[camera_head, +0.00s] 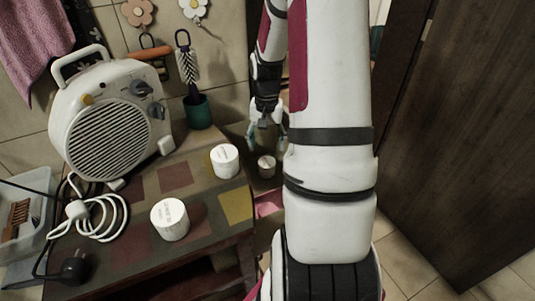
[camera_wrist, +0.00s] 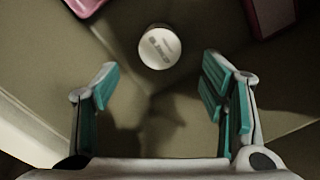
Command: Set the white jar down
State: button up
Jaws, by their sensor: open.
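A small white jar (camera_wrist: 159,46) with dark lettering on its lid stands on a greenish-brown surface in the wrist view. My gripper (camera_wrist: 160,90) is open and empty, and the jar is just beyond its fingertips, apart from both fingers. In the head view the same jar seems to be the small one (camera_head: 266,166) below my gripper (camera_head: 265,138). Two other white jars stand upright on the patchwork table top, one near its right edge (camera_head: 224,161) and one nearer the front (camera_head: 170,219).
A white fan heater (camera_head: 105,125) with a coiled cable (camera_head: 97,217) stands on the table's left. A green brush holder (camera_head: 198,112) is behind. Pink objects (camera_wrist: 270,14) lie near the jar. A dark door (camera_head: 465,140) is at the right.

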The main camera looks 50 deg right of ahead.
jog(key=shift+r, duration=1.55)
